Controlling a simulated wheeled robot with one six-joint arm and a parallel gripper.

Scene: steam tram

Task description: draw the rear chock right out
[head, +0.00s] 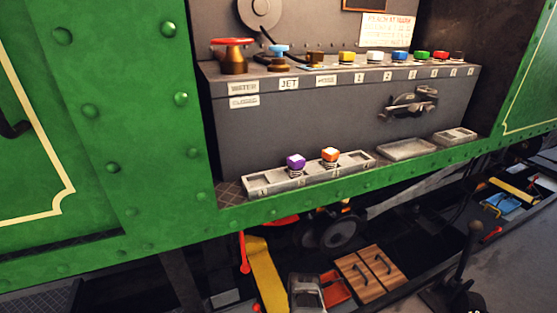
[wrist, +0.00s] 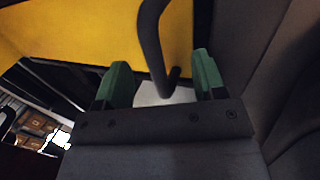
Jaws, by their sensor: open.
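In the wrist view, a yellow body (wrist: 65,28), which looks like the chock, fills the upper left. A dark bent bar handle (wrist: 152,42) stands in front of its yellow face. My gripper (wrist: 161,78) is open, with its two green fingertips to either side of the handle's lower end. The handle lies between or just beyond the fingertips; I cannot tell how deep. No contact shows. In the head view, a yellow piece (head: 264,278) stands low under the green tram side; I cannot tell whether it is the same thing.
A grey curved surface (wrist: 265,75) is close on the right in the wrist view. In the head view, the green side sill (head: 350,183) overhangs the low area. A wooden box (head: 370,275), a lever (head: 464,262) and a tray of tools (head: 505,203) lie around there.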

